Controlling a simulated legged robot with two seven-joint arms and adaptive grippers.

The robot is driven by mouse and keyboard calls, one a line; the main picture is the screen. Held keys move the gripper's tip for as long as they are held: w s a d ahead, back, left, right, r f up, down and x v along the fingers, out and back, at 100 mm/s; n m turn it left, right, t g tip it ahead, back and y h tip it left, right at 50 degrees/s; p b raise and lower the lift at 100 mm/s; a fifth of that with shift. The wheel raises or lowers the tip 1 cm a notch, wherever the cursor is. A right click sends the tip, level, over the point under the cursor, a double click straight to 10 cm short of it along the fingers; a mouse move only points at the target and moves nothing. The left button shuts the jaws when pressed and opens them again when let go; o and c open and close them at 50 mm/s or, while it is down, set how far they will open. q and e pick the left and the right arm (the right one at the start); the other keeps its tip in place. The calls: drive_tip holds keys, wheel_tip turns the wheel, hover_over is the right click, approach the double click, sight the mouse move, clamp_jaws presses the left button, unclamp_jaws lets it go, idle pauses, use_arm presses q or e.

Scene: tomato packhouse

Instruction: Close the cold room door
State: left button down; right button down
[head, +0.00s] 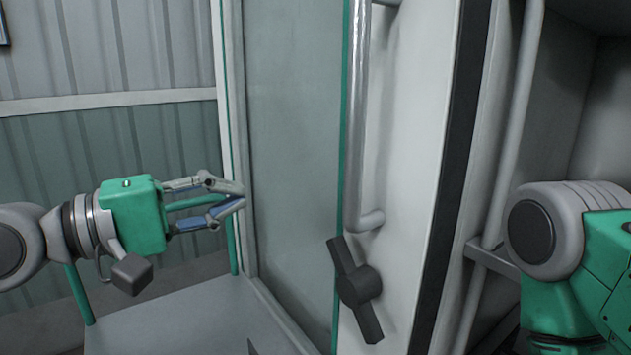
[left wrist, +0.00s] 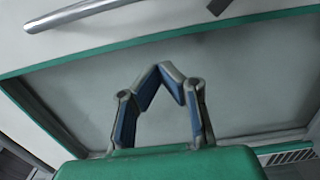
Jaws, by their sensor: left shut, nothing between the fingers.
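The cold room door (head: 405,150) stands open, with a dark seal along its right edge and the space beyond it showing at the right. It carries a long vertical bar handle (head: 357,120) and a dark latch lever (head: 357,288). A green strip borders the white face, and a grey panel (head: 290,130) lies left of it. My left gripper (head: 241,197) is shut and empty, its fingertips at the left edge of the grey panel; contact cannot be told. In the left wrist view, its fingers (left wrist: 170,70) meet before the panel, with the handle (left wrist: 80,13) above. My right gripper's fingers are out of view.
Grey uprights (head: 520,100) and a crossbar stand beyond the door's right edge. My right arm is close by at the lower right. A grey flat surface (head: 190,318) lies below my left gripper. A ribbed wall (head: 110,150) stands behind at the left.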

use_arm(q)
drive_tip(key=w+d, duration=0.2)
drive_tip(key=d, duration=0.9)
drive_tip(key=shift+f+b, duration=0.15)
drive_tip(key=shift+b, duration=0.3)
drive_tip(key=shift+d, duration=0.2)
drive_tip(key=shift+s+d, duration=0.1)
drive_tip(key=shift+d, duration=0.05)
